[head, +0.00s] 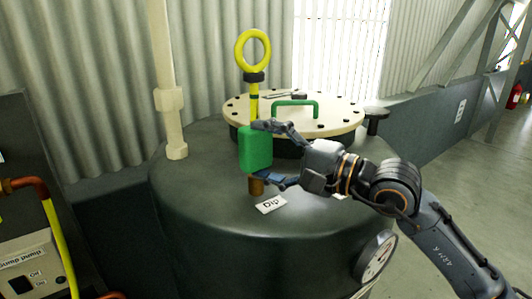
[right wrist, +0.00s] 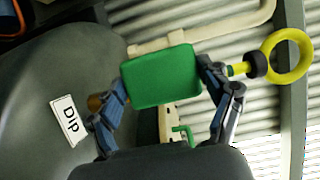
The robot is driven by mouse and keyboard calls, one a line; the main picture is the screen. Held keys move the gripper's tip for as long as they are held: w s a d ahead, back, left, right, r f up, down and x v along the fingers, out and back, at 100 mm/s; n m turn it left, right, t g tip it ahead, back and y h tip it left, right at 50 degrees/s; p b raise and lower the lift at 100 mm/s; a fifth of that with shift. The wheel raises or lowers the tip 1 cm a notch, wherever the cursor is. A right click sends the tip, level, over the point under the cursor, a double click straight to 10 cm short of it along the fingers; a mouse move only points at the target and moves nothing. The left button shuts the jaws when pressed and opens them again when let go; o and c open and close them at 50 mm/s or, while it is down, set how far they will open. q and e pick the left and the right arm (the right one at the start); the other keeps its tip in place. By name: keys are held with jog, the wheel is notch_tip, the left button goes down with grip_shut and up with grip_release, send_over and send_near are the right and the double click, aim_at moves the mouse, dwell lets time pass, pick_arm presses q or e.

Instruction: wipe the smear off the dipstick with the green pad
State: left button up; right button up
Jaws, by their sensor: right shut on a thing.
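The dipstick (head: 253,52) stands upright with a yellow ring handle, a black collar and a yellow shaft, above a brown tube (head: 256,187) on top of the dark tank. It also shows in the right wrist view (right wrist: 289,56). My right gripper (head: 265,153) is shut on the green pad (head: 254,148), which covers part of the shaft. In the right wrist view the pad (right wrist: 160,77) sits between the fingers, with the dipstick handle beyond one side and the brown tube beyond the other. No smear shows; the shaft behind the pad is hidden. My left gripper is not in view.
The dark tank (head: 205,222) carries a cream lid (head: 340,115) with a green handle just behind the dipstick. A cream pipe (head: 165,70) rises to the left. A "Dip" label (head: 270,204) lies by the tube. A gauge (head: 375,257) is at front right.

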jog(key=shift+w+a, duration=0.15)
jog(key=shift+w, duration=0.1)
